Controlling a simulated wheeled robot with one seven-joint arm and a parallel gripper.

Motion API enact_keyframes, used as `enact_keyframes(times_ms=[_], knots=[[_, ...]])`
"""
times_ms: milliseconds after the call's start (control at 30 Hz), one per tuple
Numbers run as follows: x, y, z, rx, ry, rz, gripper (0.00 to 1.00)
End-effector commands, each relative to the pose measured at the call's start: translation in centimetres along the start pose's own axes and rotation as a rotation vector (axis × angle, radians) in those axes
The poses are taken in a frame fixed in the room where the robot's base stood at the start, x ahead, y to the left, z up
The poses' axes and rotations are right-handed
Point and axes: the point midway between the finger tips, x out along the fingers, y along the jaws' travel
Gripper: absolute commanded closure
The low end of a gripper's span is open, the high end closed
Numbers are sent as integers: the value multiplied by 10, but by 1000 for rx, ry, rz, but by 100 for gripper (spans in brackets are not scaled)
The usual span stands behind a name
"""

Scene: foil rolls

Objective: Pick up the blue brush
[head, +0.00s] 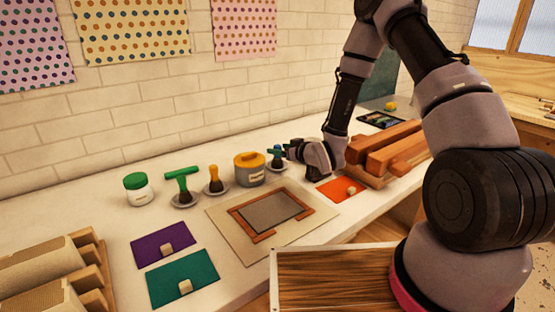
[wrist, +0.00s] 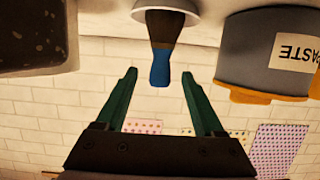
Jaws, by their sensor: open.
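The blue brush stands upright, dark bristles down, in a small dish (wrist: 168,14). Its blue handle (wrist: 160,70) shows clearly in the wrist view, where the scene appears upside down. My gripper (wrist: 159,76) is open, with one green finger on each side of the handle's end and a gap on both sides. In the head view, the brush (head: 277,153) is small, beside my gripper (head: 290,151) and partly hidden by it.
A paste pot (head: 249,170) stands close to the left of the blue brush. An orange-handled brush (head: 214,180) and a green tool (head: 182,184) stand in dishes farther left. Reddish-brown blocks (head: 385,150) lie to the right. A framed board (head: 268,214) lies in front.

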Motion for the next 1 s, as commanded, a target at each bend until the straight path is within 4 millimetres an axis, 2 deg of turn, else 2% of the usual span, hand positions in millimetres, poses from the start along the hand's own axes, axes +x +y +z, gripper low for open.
enact_keyframes(times_ms=[300,600,633,667,800,1000], knots=[[44,0,-1,0,0,-1,30],[50,0,-1,0,0,1,30],[50,0,-1,0,0,1,34],[50,0,-1,0,0,1,45],[50,0,-1,0,0,1,99],[50,0,-1,0,0,0,100]])
